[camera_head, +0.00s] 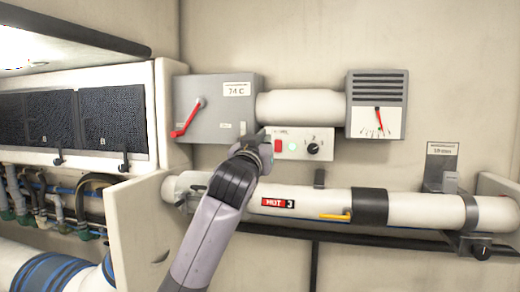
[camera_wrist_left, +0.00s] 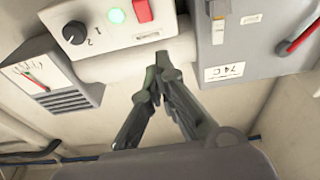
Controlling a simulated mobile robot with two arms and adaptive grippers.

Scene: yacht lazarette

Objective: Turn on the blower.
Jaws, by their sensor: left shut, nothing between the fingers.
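A white control panel (camera_head: 325,144) is on the wall below a white cylinder (camera_head: 300,107). My left gripper (camera_head: 264,141) is shut and empty at the panel's left edge, close to the red switch. In the wrist view its fingertips (camera_wrist_left: 160,66) are near the panel; contact cannot be told. My right gripper is not in view.
A grey box (camera_head: 220,92) with a red lever (camera_head: 188,118) is left of the cylinder. A gauge box (camera_head: 376,105) is at its right. A white partition (camera_head: 142,230) stands left.

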